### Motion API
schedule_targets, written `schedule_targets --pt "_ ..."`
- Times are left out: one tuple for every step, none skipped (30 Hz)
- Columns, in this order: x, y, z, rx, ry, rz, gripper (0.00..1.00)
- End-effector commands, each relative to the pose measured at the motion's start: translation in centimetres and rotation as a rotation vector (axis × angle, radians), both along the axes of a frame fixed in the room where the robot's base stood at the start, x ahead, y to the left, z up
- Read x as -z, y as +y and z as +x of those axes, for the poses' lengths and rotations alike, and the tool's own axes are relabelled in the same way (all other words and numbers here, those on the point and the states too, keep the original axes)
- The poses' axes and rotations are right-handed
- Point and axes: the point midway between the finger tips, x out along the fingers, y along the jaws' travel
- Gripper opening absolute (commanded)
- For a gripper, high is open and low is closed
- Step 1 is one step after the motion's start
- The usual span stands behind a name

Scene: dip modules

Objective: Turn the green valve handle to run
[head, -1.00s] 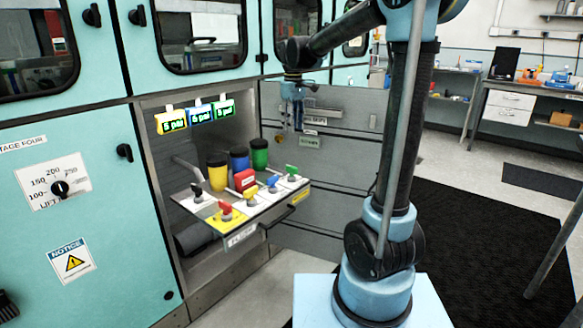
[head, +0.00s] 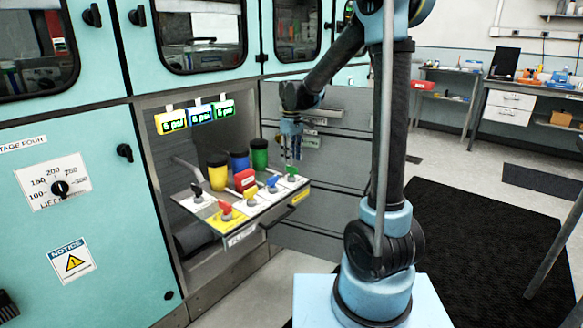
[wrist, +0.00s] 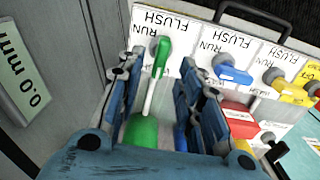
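The green valve handle (head: 291,172) is at the far right end of a row of coloured valves on the pull-out panel. In the wrist view the green handle (wrist: 161,56) stands by RUN and FLUSH labels, between my fingers. My gripper (head: 289,156) points down just above it in the head view. In the wrist view my gripper (wrist: 163,62) is open, one finger on each side of the handle. I cannot tell whether either finger touches it.
Blue (head: 272,183), yellow (head: 250,194) and red (head: 226,208) valves sit beside it. A green cylinder (head: 260,153), a blue one (head: 239,158) and a yellow one (head: 217,173) stand behind. A red block (head: 244,179) sits among them. A grey cabinet wall is close by.

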Motion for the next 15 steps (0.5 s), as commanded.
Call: schedule_targets --pt "0.8 0.0 0.0 0.000 0.000 0.000 0.33" --pt "1.3 0.0 0.0 0.000 0.000 0.000 0.33" --pt "1.8 0.0 0.0 0.000 0.000 0.000 0.33" --pt "2.2 0.0 0.0 0.000 0.000 0.000 0.33" --pt "2.6 0.0 0.0 0.000 0.000 0.000 0.33" --pt "3.0 0.0 0.0 0.000 0.000 0.000 0.33" --pt "3.3 0.0 0.0 0.000 0.000 0.000 0.33" --pt "3.5 0.0 0.0 0.000 0.000 0.000 0.33" --pt "3.8 0.0 0.0 0.000 0.000 0.000 0.33" --pt "4.0 0.0 0.0 0.000 0.000 0.000 0.33" --pt "4.2 0.0 0.0 0.000 0.000 0.000 0.33" --pt "4.3 0.0 0.0 0.000 0.000 0.000 0.33" --pt "4.4 0.0 0.0 0.000 0.000 0.000 0.33" --pt "4.5 0.0 0.0 0.000 0.000 0.000 0.33" --pt "4.5 0.0 0.0 0.000 0.000 0.000 0.33"
